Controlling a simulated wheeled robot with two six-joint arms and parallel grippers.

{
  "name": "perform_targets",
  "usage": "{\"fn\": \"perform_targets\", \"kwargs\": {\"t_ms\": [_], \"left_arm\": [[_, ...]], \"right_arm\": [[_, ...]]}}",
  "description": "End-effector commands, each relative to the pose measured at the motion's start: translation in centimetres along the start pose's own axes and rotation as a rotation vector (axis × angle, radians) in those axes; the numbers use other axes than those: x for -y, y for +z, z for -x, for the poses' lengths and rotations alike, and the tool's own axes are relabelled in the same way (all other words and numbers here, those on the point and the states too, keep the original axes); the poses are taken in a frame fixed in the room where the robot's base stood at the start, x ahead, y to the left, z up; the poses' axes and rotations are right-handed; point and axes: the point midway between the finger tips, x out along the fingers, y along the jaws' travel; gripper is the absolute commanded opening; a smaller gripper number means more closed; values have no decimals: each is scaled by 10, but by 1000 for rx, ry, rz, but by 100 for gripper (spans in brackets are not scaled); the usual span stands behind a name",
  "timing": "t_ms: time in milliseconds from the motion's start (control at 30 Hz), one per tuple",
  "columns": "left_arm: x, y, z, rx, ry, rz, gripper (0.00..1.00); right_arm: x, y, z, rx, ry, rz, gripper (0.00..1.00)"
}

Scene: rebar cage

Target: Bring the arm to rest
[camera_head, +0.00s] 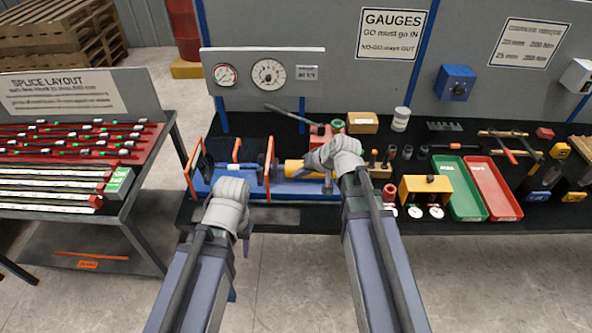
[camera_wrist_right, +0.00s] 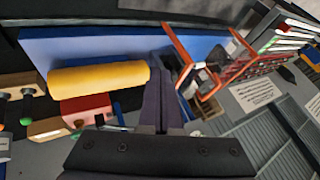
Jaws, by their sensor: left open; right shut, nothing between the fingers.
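My left arm comes in from the bottom left in the head view. Its gripper (camera_head: 246,246) hangs over the front edge of the bench, in front of the blue fixture (camera_head: 285,215), and its fingers are mostly hidden behind the wrist. It is open, with nothing seen in it. My right arm reaches over the bench. Its gripper (camera_head: 299,172) is beside the yellow cylinder (camera_head: 290,166) on the blue fixture.
Orange frames (camera_head: 193,168) stand at the fixture's left end. A yellow gauge block (camera_head: 425,190), a green tray (camera_head: 458,190) and a red tray (camera_head: 491,188) lie to the right. A rebar table (camera_head: 137,200) stands left. The floor in front of the bench is clear.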

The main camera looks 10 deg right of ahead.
Motion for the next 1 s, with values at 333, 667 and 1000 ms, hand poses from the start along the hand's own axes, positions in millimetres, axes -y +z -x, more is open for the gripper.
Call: {"fn": "perform_targets", "kwargs": {"t_ms": [333, 667, 1000], "left_arm": [[0, 0, 3, 0, 0, 1, 50], [-2, -1, -19, 0, 0, 0, 50], [-5, -3, -49, 0, 0, -1, 50]], "right_arm": [[0, 0, 4, 0, 0, 1, 0], [29, 83, -25, 211, 89, 153, 0], [41, 211, -26, 546, 380, 420, 0]]}}
